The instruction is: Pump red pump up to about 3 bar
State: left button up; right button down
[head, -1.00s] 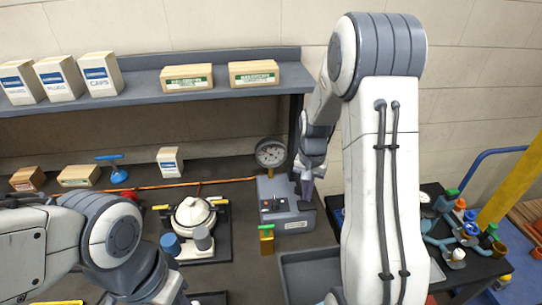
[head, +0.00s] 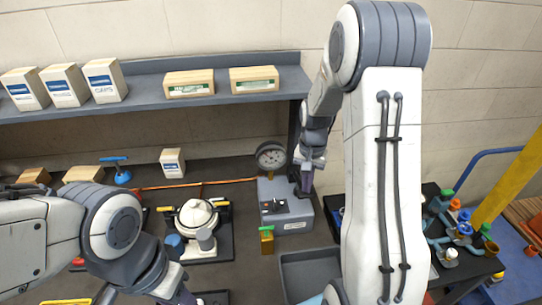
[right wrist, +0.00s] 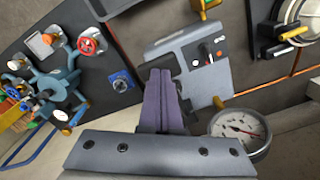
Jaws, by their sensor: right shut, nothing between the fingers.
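A grey box (head: 293,222) with a small dark control panel (head: 273,206) stands on the bench. A round dial gauge (head: 270,156) rises behind it; in the right wrist view the gauge (right wrist: 238,130) shows a red needle, its reading too small to tell. The box (right wrist: 190,52) there shows a black lever and a red button (right wrist: 219,53). My right gripper (head: 304,188) is shut and empty at the box's right rear; its purple fingers (right wrist: 160,90) overlap the box edge. I cannot make out a red pump for certain. My left gripper (head: 184,297) is partly cut off below.
A blue-handled pump (head: 122,172) stands at the back left. A grey tray (head: 308,268) lies in front. Boxes stand on the shelf (head: 215,100).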

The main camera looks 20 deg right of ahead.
aim_at(305, 196)
jog(key=shift+f, duration=0.1)
jog(key=shift+f+b, duration=1.7)
jog(key=shift+f, duration=0.7)
notch_tip(305, 196, up, 5)
jog(key=p, duration=0.4)
jog(key=shift+f, duration=0.1)
jog(key=shift+f+b, duration=1.35)
jog(key=shift+f, duration=0.7)
jog(key=shift+r, duration=0.1)
jog(key=shift+r+p, duration=1.9)
jog(key=shift+r, duration=0.15)
